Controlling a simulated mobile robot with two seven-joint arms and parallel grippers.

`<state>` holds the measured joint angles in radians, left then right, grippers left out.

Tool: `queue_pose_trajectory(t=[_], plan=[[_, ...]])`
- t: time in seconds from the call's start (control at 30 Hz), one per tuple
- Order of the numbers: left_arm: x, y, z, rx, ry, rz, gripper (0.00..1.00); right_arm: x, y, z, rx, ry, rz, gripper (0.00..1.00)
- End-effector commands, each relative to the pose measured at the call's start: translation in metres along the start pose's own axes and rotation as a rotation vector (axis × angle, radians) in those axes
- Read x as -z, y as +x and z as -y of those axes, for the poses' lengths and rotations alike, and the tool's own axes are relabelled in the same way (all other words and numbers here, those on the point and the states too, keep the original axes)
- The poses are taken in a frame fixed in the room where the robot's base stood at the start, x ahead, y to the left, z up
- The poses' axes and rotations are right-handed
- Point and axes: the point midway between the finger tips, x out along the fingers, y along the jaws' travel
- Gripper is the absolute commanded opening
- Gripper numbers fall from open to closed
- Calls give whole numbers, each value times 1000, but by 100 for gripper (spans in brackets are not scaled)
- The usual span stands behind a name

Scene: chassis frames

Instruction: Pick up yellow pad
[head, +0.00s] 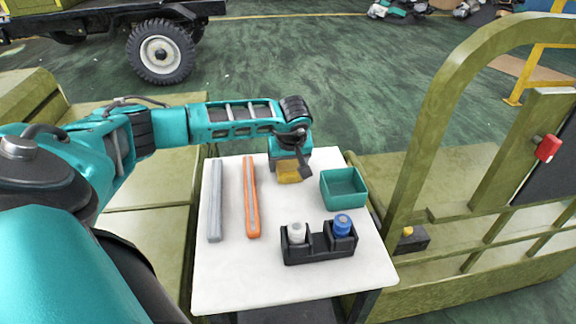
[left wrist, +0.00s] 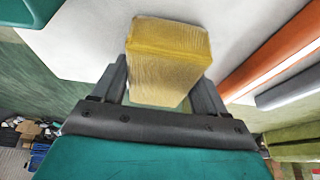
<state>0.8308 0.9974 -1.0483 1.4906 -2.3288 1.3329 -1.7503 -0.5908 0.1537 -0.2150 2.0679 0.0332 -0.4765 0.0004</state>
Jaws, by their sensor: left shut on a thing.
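The yellow pad (head: 288,175) is a small block at the far side of the white table (head: 232,277). My left gripper (head: 290,166) is above it and shut on it. In the left wrist view the yellow pad (left wrist: 168,62) sits between the two dark fingers of the gripper (left wrist: 166,88), which touch its sides. I cannot tell whether the pad rests on the table or is slightly above it. My right gripper is not in view.
A green open box (head: 344,188) stands right of the pad. An orange bar (head: 250,198) and a grey bar (head: 215,200) lie to the left. A black holder (head: 319,243) with a white-capped and a blue-capped bottle stands in front. Olive chassis frames flank the table.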

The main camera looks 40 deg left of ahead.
Motion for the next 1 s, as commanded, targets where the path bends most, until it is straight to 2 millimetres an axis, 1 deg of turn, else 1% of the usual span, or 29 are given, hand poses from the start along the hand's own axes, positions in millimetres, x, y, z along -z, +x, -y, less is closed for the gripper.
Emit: queue_pose_trajectory(t=[0.27, 0.37, 0.47, 0.57, 0.67, 0.9, 1.0], plan=[[1, -2, 0, 0, 0, 0, 43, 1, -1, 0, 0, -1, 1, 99], [3, -7, 0, -1, 0, -1, 43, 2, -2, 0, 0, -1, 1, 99], [8, -17, 0, -2, -1, -2, 43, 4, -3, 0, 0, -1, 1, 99], [14, -32, -1, -4, 0, -2, 43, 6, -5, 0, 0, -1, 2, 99], [23, -52, -1, -4, -1, -4, 43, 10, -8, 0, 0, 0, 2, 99], [47, -110, 0, -3, -2, -4, 43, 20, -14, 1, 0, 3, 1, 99], [55, -132, -1, -4, -1, -3, 43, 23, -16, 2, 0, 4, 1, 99]])
